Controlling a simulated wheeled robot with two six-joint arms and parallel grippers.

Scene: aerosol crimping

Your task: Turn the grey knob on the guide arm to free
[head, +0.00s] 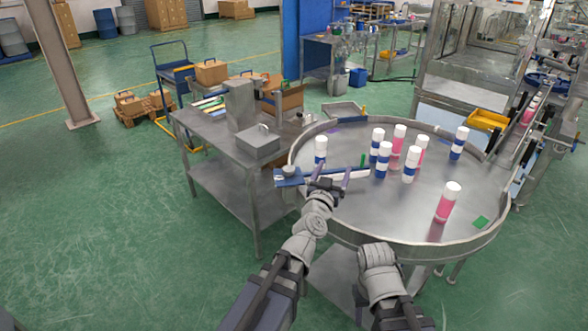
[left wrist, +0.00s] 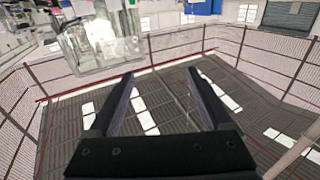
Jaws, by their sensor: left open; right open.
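The guide arm (head: 345,174) is a blue and white bar that reaches over the left rim of the round steel table. A small grey knob (head: 289,170) sits on the blue block at its left end. My left gripper (head: 332,174) is open at the guide arm, to the right of the knob and apart from it. Its two fingers also show spread and empty in the left wrist view (left wrist: 160,88), where neither the knob nor the guide arm is seen. My right arm shows at the bottom of the head view, but its fingers are not visible.
The round table (head: 400,215) carries several white-capped cans; a pink one (head: 447,203) stands apart at the right. A steel side table (head: 208,133) with a grey box (head: 257,142) is left of the knob. The green floor at the left is clear.

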